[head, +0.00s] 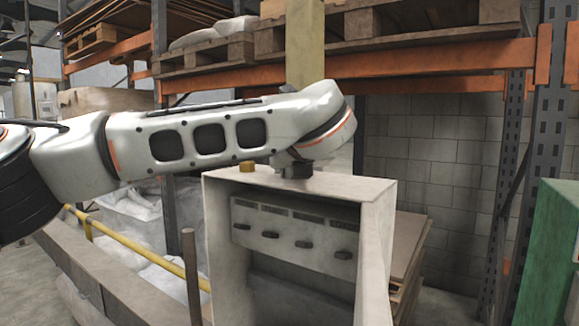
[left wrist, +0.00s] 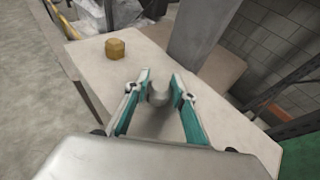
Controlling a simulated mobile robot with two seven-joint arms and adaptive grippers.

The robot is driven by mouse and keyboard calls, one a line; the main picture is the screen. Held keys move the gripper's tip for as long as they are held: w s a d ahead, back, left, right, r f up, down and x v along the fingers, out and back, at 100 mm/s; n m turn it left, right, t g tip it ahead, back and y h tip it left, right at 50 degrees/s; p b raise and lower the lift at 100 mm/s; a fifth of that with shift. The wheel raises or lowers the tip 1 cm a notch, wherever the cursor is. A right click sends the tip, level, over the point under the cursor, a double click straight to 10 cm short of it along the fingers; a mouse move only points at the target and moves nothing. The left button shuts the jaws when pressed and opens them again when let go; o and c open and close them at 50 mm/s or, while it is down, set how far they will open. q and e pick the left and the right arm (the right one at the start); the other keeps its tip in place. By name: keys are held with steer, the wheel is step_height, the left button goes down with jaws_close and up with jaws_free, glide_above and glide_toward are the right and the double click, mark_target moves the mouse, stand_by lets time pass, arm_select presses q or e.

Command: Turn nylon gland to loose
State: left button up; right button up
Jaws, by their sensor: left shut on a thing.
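A grey rounded gland (left wrist: 158,93), which looks like the nylon gland, stands on the pale top of an open-fronted box (head: 290,182). My left gripper has its two teal-edged fingers (left wrist: 160,76) on either side of this gland and is shut on it. In the head view my left gripper (head: 297,170) is a small dark shape under my wrist at the box top, and the gland cannot be made out there. A brass hex gland (left wrist: 115,48) stands apart to the left; it also shows in the head view (head: 247,166). My right gripper is in neither view.
Inside the box is a grey panel (head: 290,232) with several dark knobs. A grey-yellow post (head: 305,45) rises behind the box top. A yellow rail (head: 125,245) runs at the left, a green cabinet (head: 550,245) stands at the right, and orange racking (head: 450,57) is behind.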

arm_select(q)
steer(key=shift+n+y, duration=0.4)
steer(key=shift+y, duration=0.1)
steer(key=o, duration=1.1)
steer(key=v, duration=1.2)
